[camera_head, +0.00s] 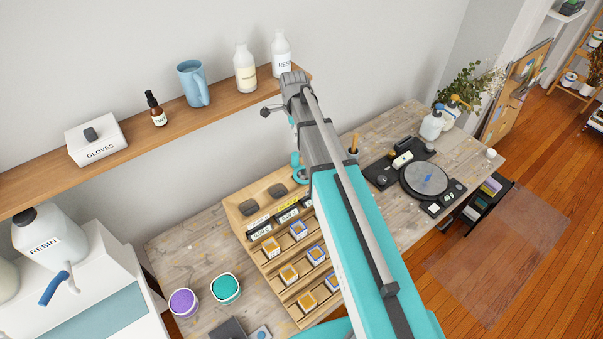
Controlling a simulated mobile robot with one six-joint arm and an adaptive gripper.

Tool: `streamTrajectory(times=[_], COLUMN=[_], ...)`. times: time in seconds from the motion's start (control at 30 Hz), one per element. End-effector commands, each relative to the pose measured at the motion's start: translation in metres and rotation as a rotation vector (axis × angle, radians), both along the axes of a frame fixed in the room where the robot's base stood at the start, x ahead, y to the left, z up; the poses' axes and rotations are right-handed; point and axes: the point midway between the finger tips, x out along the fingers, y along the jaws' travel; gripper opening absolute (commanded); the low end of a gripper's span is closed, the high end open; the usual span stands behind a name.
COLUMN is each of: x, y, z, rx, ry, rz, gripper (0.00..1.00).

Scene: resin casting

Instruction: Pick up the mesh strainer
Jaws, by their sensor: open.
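I cannot make out a mesh strainer in the head view. Part of the workbench (190,245) is hidden behind my own grey and teal arm, which crosses the middle of the picture.
A wooden rack (237,220) holds several small cups. Purple (183,302) and teal (226,288) cups stand left of it. A shelf (138,142) above carries a gloves box (96,140), blue mug (193,84) and bottles. A resin container (45,240) stands lower left.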

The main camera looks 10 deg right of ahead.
Motion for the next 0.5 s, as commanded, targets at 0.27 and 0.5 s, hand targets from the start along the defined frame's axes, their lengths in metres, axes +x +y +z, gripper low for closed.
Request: streamTrajectory(times=[0.27,0.5], x=[0.000,0.000], y=[0.000,0.001], z=[-0.019,-0.038], rx=[0.000,0.000], ry=[0.000,0.000], rz=[0.001,0.002], gripper=[0.79,0.79])
